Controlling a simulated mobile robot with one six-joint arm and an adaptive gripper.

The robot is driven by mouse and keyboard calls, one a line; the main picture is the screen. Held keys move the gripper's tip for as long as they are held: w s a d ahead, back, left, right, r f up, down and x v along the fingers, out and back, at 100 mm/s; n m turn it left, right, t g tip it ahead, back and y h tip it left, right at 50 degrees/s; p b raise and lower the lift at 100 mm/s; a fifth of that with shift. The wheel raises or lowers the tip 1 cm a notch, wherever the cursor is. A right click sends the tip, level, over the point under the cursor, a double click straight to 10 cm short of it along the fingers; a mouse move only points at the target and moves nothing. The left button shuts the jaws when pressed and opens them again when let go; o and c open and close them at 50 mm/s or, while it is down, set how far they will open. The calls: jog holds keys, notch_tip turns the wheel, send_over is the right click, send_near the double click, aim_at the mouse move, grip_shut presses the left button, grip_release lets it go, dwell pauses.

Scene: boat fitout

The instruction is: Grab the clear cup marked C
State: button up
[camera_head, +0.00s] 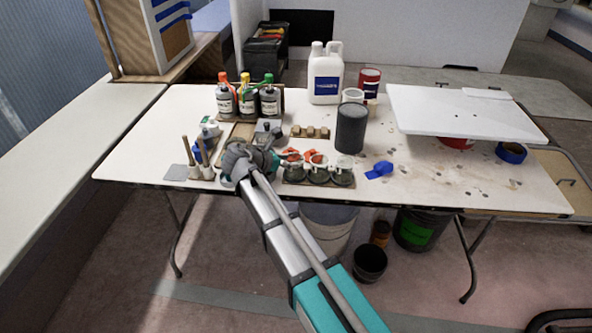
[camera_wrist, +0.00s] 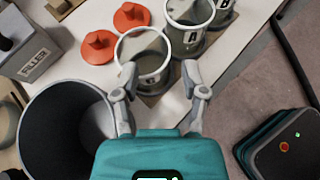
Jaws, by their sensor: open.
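Three clear cups stand in a row in dark holders near the table's front edge. In the wrist view the nearest cup (camera_wrist: 143,52) is empty, with a small label low on its side that I cannot read clearly. By elimination the nearest seems to be C, the leftmost cup (camera_head: 293,173) in the head view. My gripper (camera_wrist: 164,80) is open and empty. Its fingertips sit at the near rim of that cup, one overlapping its edge in view; contact is unclear.
A large dark open pot (camera_wrist: 66,132) stands close left of my gripper. Two orange-red lids (camera_wrist: 100,46) lie beside the cups, and a grey FILLER box (camera_wrist: 28,52) stands beyond. A dark cylinder (camera_head: 350,130) stands behind the cups. A blue item (camera_head: 380,170) lies to the right.

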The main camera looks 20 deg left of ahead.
aim_at(302, 162)
jog(key=shift+f+b+x, duration=0.2)
jog(key=shift+b+x, duration=1)
jog(key=shift+x, duration=0.7)
jog(key=shift+w+d+f, duration=0.3)
jog(key=shift+w+d, duration=0.1)
jog(key=shift+d, duration=0.05)
grip_shut()
